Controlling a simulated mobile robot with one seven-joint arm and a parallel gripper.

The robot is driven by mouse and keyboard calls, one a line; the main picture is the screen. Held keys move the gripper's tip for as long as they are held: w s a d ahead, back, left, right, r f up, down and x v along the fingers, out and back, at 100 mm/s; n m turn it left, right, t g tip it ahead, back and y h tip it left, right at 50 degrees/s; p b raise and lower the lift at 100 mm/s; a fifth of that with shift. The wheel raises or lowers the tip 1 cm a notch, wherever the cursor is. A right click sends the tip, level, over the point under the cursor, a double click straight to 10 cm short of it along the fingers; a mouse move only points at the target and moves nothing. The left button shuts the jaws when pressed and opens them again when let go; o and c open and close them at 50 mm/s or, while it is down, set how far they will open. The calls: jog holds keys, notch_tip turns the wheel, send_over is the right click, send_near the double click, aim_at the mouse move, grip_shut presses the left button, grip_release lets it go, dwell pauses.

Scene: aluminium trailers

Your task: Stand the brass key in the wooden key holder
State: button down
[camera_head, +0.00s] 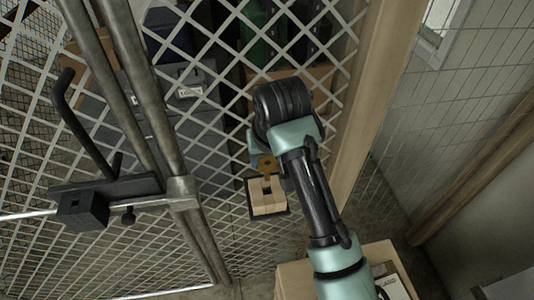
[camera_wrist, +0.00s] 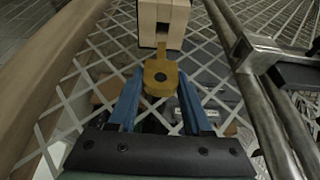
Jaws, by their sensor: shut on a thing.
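The brass key (camera_wrist: 161,76) has a round head with a hole, and its narrow shank points away from me towards the holder. My gripper (camera_wrist: 160,84) has its blue fingers on both sides of the key's head and is shut on it. The wooden key holder (camera_wrist: 150,14) is a pale block with a dark slot, at the top of the wrist view. The shank's tip is at the slot's near edge; I cannot tell whether it is inside. In the head view the key (camera_head: 267,164) shows just above the holder (camera_head: 268,207), and the arm partly hides my gripper.
The holder sits at a wire mesh panel (camera_head: 225,205) with a wooden post (camera_head: 372,100) to its right. A metal pole and dark latch (camera_head: 120,188) stand to the left. A cardboard box (camera_head: 292,280) is below. Grey cases (camera_head: 190,85) lie behind the mesh.

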aim_at(267, 178)
jog(key=shift+f+b, duration=1.6)
jog(key=shift+f, duration=2.2)
jog(key=shift+c, duration=1.3)
grip_release()
jog(key=shift+r, duration=0.1)
jog(key=p+v, duration=0.1)
jog(key=v, duration=1.2)
jog(key=shift+w, duration=0.1)
